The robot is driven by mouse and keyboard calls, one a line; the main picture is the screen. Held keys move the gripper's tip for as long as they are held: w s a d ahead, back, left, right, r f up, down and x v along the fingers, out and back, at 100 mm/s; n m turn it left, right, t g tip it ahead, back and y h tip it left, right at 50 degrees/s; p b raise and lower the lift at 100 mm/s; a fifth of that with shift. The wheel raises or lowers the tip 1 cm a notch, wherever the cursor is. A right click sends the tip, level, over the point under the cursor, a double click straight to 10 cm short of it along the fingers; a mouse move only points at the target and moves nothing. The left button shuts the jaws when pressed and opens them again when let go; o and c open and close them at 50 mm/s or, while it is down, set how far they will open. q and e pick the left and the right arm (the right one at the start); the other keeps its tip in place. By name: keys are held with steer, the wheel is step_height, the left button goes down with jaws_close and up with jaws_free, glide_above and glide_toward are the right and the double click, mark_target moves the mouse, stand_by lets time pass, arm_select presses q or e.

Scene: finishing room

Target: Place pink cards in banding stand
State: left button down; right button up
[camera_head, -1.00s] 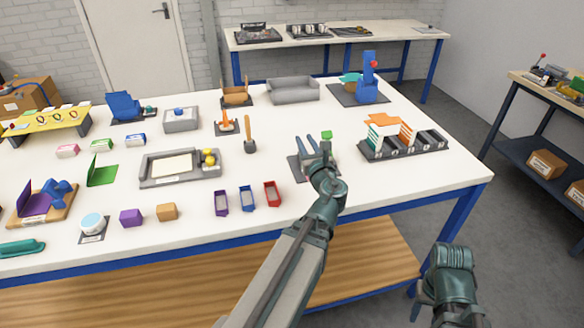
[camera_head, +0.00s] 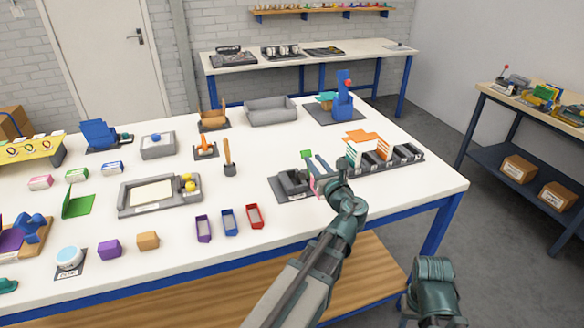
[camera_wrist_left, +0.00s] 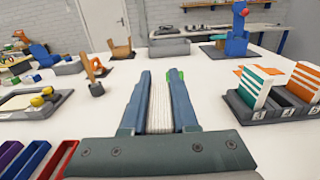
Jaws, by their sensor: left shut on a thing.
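My left gripper (camera_head: 320,166) is over the right part of the table, and its two blue-grey fingers (camera_wrist_left: 159,100) are shut on a pack of cards. In the left wrist view the held pack (camera_wrist_left: 159,108) shows as pale, finely lined edges between the fingers. A pink patch of it (camera_head: 315,187) shows beside the gripper in the head view. A dark grey stand on a mat (camera_head: 290,184), which looks like the banding stand, is just left of the gripper. A green piece (camera_head: 306,154) rises behind it. The gripper partly hides this area. My right gripper does not show.
A slotted dark rack (camera_head: 405,155) with green-striped and orange-striped cards (camera_head: 383,148) stands right of the gripper. Red, blue and purple bins (camera_head: 230,222) sit at the front edge. A grey tray (camera_head: 270,111) stands at the back. White table is clear between bins and tool holder (camera_head: 229,168).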

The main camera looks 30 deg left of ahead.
arm_select(q)
steer(key=w+a+f+b, duration=0.1)
steer(key=a, duration=0.2)
steer(key=w+a+f+b, duration=0.2)
steer(key=a, duration=0.2)
steer(key=w+a+f+b, duration=0.1)
steer(key=w+a, duration=0.1)
steer(key=a, duration=0.2)
steer(key=shift+f, duration=0.4)
steer(key=shift+f+b, duration=0.15)
steer(key=shift+b, duration=0.25)
steer(key=c, duration=0.7)
jaws_free()
steer(key=shift+r+p, duration=0.3)
steer(key=shift+r, duration=0.05)
steer(key=v, duration=1.2)
steer(key=shift+f, duration=0.15)
